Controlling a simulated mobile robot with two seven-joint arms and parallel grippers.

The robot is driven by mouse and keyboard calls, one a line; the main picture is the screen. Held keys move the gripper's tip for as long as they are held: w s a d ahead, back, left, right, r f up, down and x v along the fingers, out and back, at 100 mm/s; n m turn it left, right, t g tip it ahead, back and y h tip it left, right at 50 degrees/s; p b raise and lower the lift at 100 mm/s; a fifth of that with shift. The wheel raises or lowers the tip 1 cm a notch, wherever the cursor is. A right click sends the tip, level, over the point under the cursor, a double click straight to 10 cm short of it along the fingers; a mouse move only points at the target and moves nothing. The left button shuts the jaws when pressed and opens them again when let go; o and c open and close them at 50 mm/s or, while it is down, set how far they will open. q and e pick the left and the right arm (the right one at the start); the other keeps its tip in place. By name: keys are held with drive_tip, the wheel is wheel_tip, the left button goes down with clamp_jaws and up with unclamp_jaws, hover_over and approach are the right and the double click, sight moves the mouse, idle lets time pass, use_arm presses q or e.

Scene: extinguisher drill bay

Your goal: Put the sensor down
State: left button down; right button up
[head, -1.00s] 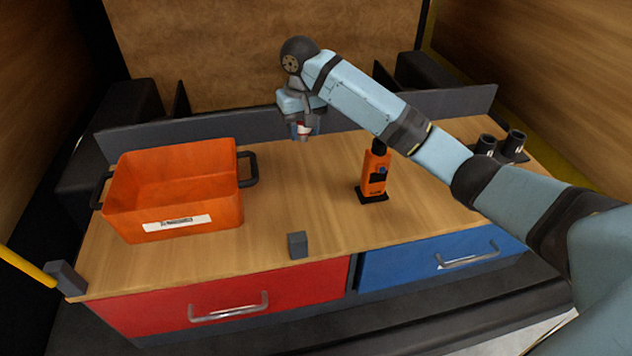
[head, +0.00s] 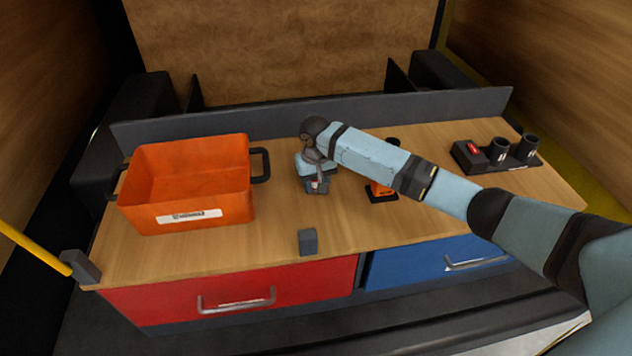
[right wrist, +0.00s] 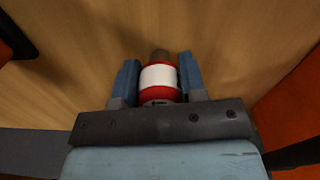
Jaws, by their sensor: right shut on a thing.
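The sensor (right wrist: 160,80) shows in the right wrist view as a small red cylinder with a white band and a brownish-grey tip. My right gripper (head: 317,188) is shut on it, with one blue finger on each side. In the head view the gripper is low over the middle of the wooden worktop (head: 280,215), to the right of the orange bin, and mostly hides the sensor (head: 316,185). I cannot tell whether the sensor touches the worktop. My left gripper is not in view.
An empty-looking orange bin (head: 187,215) with dark handles stands at the left. An orange device (head: 381,190) is partly hidden behind my right arm. A small grey block (head: 307,242) sits at the front edge. A dark holder (head: 468,157) with cups is at the back right.

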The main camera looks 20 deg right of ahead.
drive_tip(key=shift+f, duration=0.1)
drive_tip(key=o, duration=0.9)
drive_tip(key=shift+o, duration=0.2)
